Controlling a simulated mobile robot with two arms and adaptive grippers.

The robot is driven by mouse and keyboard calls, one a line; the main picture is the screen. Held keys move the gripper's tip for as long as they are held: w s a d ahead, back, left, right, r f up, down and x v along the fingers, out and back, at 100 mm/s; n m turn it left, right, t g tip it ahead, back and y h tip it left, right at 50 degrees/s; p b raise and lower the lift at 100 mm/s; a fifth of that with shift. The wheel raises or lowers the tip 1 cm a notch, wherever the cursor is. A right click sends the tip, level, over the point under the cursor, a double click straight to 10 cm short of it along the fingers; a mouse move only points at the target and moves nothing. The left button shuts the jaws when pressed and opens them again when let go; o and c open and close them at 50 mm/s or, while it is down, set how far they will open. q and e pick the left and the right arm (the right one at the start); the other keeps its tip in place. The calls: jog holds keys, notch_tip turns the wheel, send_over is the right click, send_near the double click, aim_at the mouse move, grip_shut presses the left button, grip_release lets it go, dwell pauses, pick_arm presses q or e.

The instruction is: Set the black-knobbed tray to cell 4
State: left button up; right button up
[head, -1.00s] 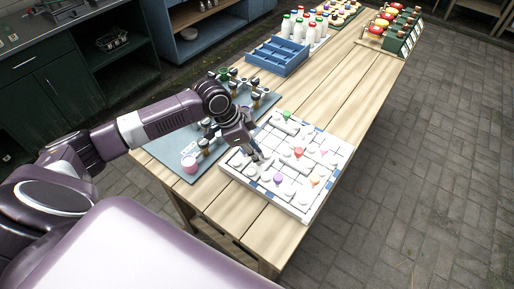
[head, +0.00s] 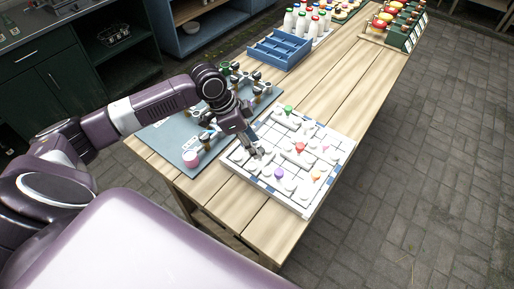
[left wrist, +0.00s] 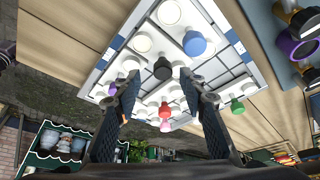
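The black knob (left wrist: 162,68) shows in the left wrist view, just beyond and between the fingertips of my left gripper (left wrist: 158,74), with gaps on both sides. The gripper is open and empty. A blue knob (left wrist: 194,43) stands beside the black one. They sit on a white gridded board (left wrist: 245,68), which shows in the head view (head: 306,207) at the table's near right. There my left gripper (head: 255,152) is low over the board's left part; I cannot make out the black knob there. Cell numbers are not legible. My right gripper is out of view.
Purple (head: 279,173), red (head: 299,147) and green (head: 288,109) knobs stand on the same board. A grey-blue mat (head: 165,140) with several small items lies left of it. A blue crate (head: 279,50) and bottles stand farther back. Bare table lies behind the board.

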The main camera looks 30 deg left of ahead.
pick_arm(q)
jog(key=v, duration=0.8)
jog(key=shift+r, duration=0.25)
jog(key=shift+s, duration=0.1)
